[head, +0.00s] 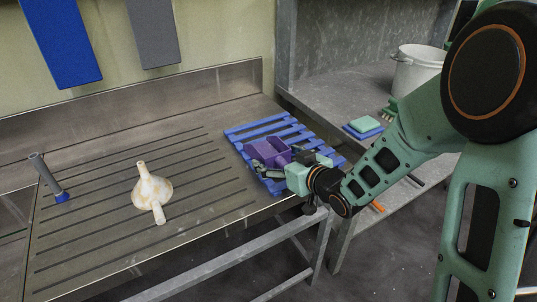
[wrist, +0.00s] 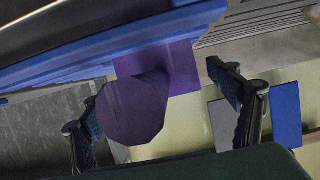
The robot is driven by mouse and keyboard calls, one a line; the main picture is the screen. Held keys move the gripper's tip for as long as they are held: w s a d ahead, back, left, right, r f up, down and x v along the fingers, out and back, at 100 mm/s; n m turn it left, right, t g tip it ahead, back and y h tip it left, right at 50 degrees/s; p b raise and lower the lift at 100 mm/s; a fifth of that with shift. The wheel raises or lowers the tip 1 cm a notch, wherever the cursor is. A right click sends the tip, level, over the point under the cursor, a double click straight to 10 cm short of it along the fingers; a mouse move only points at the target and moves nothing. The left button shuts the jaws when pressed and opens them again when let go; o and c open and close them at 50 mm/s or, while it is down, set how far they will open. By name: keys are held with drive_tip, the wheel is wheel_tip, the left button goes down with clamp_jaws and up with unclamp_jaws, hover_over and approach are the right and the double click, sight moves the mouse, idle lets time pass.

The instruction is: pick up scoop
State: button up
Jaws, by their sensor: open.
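The purple scoop (head: 268,149) lies on the blue slatted rack (head: 235,133) at the right end of the metal drainboard. My gripper (head: 281,163) is at the scoop's near right side, low over the rack. In the wrist view the scoop's round, faceted handle end (wrist: 135,108) faces the camera. It lies between the two open fingers of my gripper (wrist: 158,100), closer to the left one. I see a gap to the right finger; whether the left finger touches the handle I cannot tell. Part of the scoop is hidden behind my gripper in the head view.
Green and blue pads (head: 363,127) and a white pail (head: 417,70) are on the grey side bench. Blue and grey panels hang on the wall.

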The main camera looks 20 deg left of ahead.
drive_tip(key=shift+w+a+f, duration=0.15)
drive_tip(key=shift+w+a, duration=0.2)
drive_tip(key=c, duration=1.4)
